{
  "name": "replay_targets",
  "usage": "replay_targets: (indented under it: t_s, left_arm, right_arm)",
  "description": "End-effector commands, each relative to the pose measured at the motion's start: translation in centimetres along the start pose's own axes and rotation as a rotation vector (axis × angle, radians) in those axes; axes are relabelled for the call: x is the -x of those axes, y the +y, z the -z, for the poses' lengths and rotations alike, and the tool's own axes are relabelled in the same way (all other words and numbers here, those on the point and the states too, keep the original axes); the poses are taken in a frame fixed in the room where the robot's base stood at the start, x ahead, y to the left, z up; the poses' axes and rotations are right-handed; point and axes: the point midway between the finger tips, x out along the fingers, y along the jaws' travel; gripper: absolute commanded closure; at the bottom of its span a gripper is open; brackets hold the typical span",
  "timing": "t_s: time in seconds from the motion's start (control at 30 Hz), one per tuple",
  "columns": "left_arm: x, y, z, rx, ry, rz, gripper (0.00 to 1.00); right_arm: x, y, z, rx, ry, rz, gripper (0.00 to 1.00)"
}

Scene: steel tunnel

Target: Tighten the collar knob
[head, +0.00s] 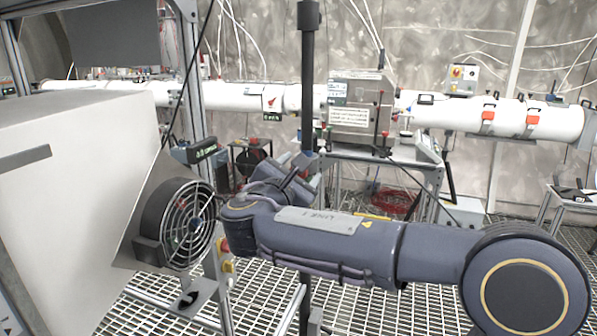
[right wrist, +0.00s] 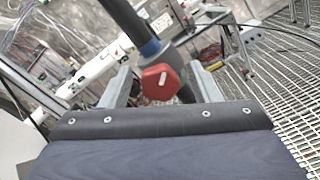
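A black vertical pole (head: 308,75) stands in the middle of the head view; it also crosses the right wrist view (right wrist: 122,16) at a slant, with a blue collar (right wrist: 150,48) on it. A red knob (right wrist: 161,82) with a white mark on its face sits just by the collar, facing the right wrist camera. My right gripper (right wrist: 160,72) is open, one finger on each side of the knob, with visible gaps. In the head view my right gripper (head: 298,178) is at the pole, and the knob is hidden there. My left gripper is in neither view.
A white cabinet with a caged fan (head: 187,225) fills the left, close to my right arm's wrist. A white beam pipe (head: 500,117) runs along the back. A metal box (head: 357,100) stands behind the pole. The floor is open grating (head: 425,305).

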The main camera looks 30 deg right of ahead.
Motion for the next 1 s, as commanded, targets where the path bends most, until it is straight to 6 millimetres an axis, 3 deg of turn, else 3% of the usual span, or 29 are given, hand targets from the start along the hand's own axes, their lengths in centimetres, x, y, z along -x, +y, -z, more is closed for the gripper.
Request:
replay_targets:
  t_s: [0.27, 0.7, 1.0]
  left_arm:
    - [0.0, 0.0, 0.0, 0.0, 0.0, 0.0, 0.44]
    - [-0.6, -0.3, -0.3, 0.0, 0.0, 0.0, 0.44]
    - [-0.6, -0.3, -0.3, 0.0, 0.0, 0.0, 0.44]
  right_arm:
    - [0.2, 0.0, 0.0, 0.0, 0.0, -0.001, 0.44]
    - [6.7, 0.1, 0.1, -0.001, 0.002, -0.003, 0.44]
    - [7.8, 0.0, 0.0, 0.001, 0.0, 0.0, 0.44]
